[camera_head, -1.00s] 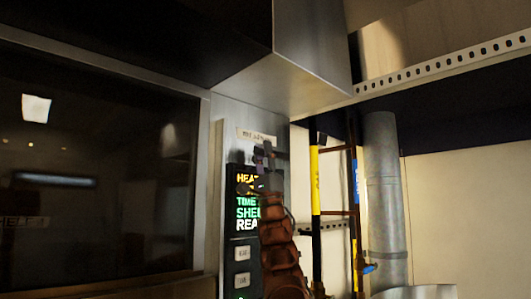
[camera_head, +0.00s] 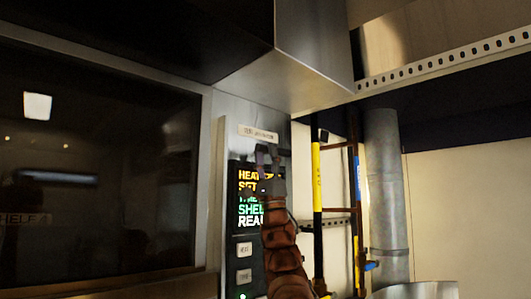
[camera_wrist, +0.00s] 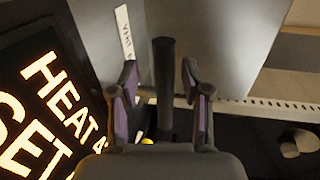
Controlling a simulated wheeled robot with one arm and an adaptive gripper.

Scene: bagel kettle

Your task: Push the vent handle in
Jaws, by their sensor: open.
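My gripper (camera_head: 270,160) is raised in front of the steel panel, just below a small label plate (camera_head: 258,133). In the wrist view its two fingers (camera_wrist: 160,85) stand apart. A dark round bar, which looks like the vent handle (camera_wrist: 165,75), stands between them. I cannot tell whether either finger touches it, or how far it sticks out. The label plate (camera_wrist: 124,32), with lettering that seems to read "VENT", is just beyond the left finger. In the head view my gripper hides the handle.
A lit display (camera_head: 248,198) and buttons (camera_head: 244,250) sit just left of my arm. A dark oven window (camera_head: 100,170) fills the left. A steel hood (camera_head: 300,70) overhangs the panel. A yellow-black pole (camera_head: 316,190) and a grey pipe (camera_head: 385,190) stand to the right.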

